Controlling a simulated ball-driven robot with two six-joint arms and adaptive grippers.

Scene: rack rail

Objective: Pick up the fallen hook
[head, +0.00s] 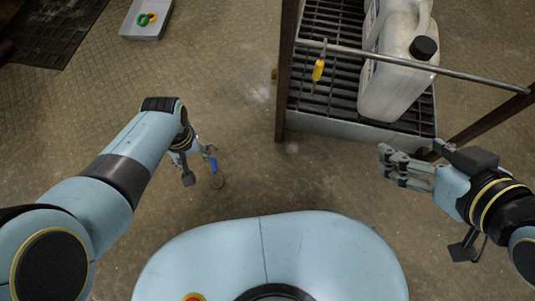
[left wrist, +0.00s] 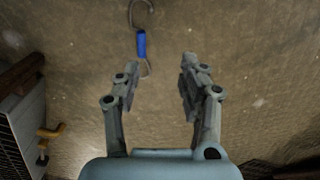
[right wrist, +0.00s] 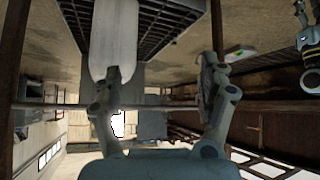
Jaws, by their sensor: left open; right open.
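A metal S-shaped hook with a blue grip (left wrist: 141,45) lies on the floor in the left wrist view, its curved ends above and below the grip. Its blue grip also shows in the head view (head: 213,165). My left gripper (left wrist: 160,72) is open and empty; the hook is beyond its fingertips, slightly left of the middle of the gap. In the head view my left gripper (head: 197,165) is beside the hook and partly covers it. My right gripper (head: 390,166) is open and empty at the right, by the rack.
A rack with a slatted shelf (head: 325,25) holds a white jug (head: 397,75). A metal rail (head: 460,70) crosses its front, with a yellow-gripped hook (head: 318,70) hanging from it. A grey tray (head: 130,22) with coloured rings lies at the upper left. Floor around the blue hook is clear.

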